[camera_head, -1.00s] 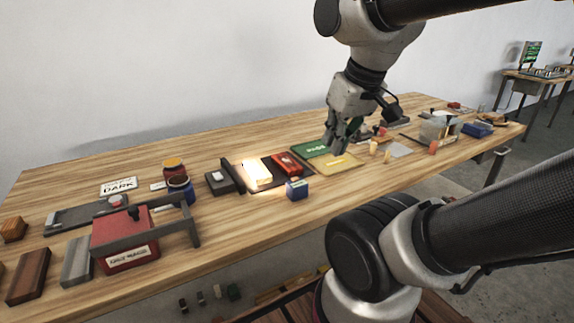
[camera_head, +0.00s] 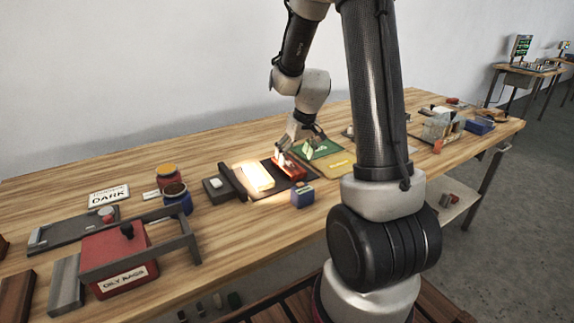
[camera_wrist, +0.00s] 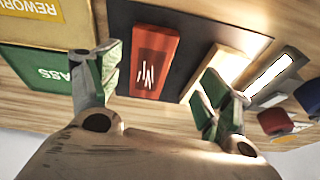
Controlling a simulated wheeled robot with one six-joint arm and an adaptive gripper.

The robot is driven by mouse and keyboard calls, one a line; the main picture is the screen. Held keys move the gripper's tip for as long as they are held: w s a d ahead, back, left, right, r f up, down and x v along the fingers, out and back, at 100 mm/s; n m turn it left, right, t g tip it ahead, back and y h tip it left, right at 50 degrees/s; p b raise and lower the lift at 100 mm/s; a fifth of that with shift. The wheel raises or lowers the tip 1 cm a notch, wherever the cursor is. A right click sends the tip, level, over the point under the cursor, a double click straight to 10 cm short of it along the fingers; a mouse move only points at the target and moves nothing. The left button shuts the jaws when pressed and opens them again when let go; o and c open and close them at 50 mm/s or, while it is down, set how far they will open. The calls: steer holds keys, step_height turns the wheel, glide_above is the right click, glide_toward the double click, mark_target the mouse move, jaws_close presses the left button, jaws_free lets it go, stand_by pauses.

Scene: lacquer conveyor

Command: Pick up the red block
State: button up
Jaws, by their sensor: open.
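The red block (camera_head: 291,166) lies on a dark mat (camera_head: 270,173) near the middle of the bench. In the wrist view the red block (camera_wrist: 154,60) shows white scratch-like marks on its top face, and the dark mat (camera_wrist: 120,35) is around it. My gripper (camera_head: 299,144) is just above the block's far end. In the wrist view my gripper (camera_wrist: 160,90) is open, with one finger to the left of the block and one to the right. Nothing is between the fingertips in contact with them, as far as I can see.
A small blue box (camera_head: 302,195) stands in front. A red OILY RAGS bin (camera_head: 113,262) is at the front left.

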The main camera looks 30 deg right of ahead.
mark_target(288, 164)
steer(key=shift+w+d+r+t, duration=0.15)
steer(key=shift+w+r+t, duration=0.15)
steer(key=shift+w, duration=0.25)
steer(key=shift+w+d+r+t, duration=0.2)
steer(key=shift+w+r, duration=0.2)
steer(key=shift+w, duration=0.15)
steer(key=shift+w+f+n+h, duration=0.1)
steer(key=shift+w+n+h, duration=0.15)
steer(key=shift+n+h, duration=0.05)
steer(key=x, duration=0.7)
steer(key=shift+s+f, duration=0.15)
steer(key=shift+f, duration=0.15)
steer(key=shift+c, duration=0.4)
steer(key=c, duration=1.1)
